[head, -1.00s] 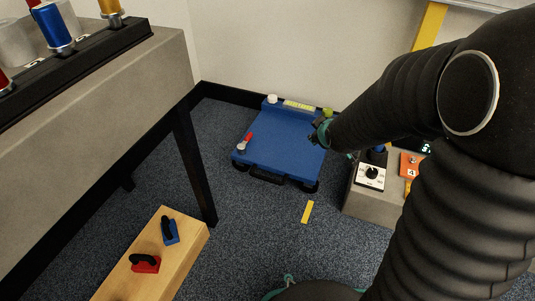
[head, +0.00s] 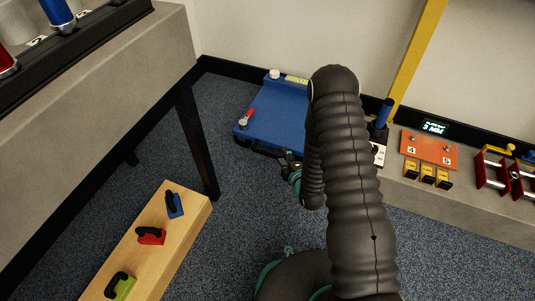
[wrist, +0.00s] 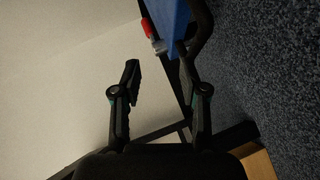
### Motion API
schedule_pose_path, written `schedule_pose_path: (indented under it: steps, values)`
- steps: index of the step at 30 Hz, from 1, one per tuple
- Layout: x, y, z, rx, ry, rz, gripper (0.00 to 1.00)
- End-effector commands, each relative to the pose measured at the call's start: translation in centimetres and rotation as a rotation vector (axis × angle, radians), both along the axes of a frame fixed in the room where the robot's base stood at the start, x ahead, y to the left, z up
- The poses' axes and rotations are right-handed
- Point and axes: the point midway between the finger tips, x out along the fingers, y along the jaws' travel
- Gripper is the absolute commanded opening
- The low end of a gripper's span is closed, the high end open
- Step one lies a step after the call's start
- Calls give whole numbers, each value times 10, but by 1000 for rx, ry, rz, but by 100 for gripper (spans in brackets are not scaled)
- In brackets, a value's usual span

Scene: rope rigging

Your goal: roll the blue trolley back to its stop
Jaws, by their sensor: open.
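The blue trolley (head: 272,122) stands on the carpet near the back wall in the head view, its right part hidden by my arm. A red-handled lever (head: 247,117) is at its left edge and a dark bar handle (head: 262,150) at its front edge. My gripper (head: 289,158) is open and empty, at the trolley's front edge near the bar; whether it touches cannot be told. In the wrist view my gripper (wrist: 160,64) has its jaws spread, with the blue trolley (wrist: 172,16) and the dark bar (wrist: 204,22) just beyond the right finger.
A grey table (head: 120,80) with a dark leg stands left. A wooden bench (head: 165,240) with several coloured handles is at the front left. A grey ledge (head: 480,205) with an orange panel (head: 428,147) and red clamps is right. Carpet between bench and trolley is clear.

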Motion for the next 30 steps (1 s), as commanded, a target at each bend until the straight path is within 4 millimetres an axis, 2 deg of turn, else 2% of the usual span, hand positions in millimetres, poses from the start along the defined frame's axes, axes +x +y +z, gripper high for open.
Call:
schedule_pose_path:
  steps: [1, 6, 10, 14, 20, 30]
  values:
    - [-11, 2, -15, -10, -19, 15, 43]
    - [-39, 6, -41, -35, -101, 45, 43]
    - [-52, 7, -51, -45, -140, 55, 43]
    - [-55, 8, -54, -49, -158, 58, 43]
    - [-36, 18, -57, -49, -161, 58, 43]
    - [21, 45, -66, -48, -162, 58, 43]
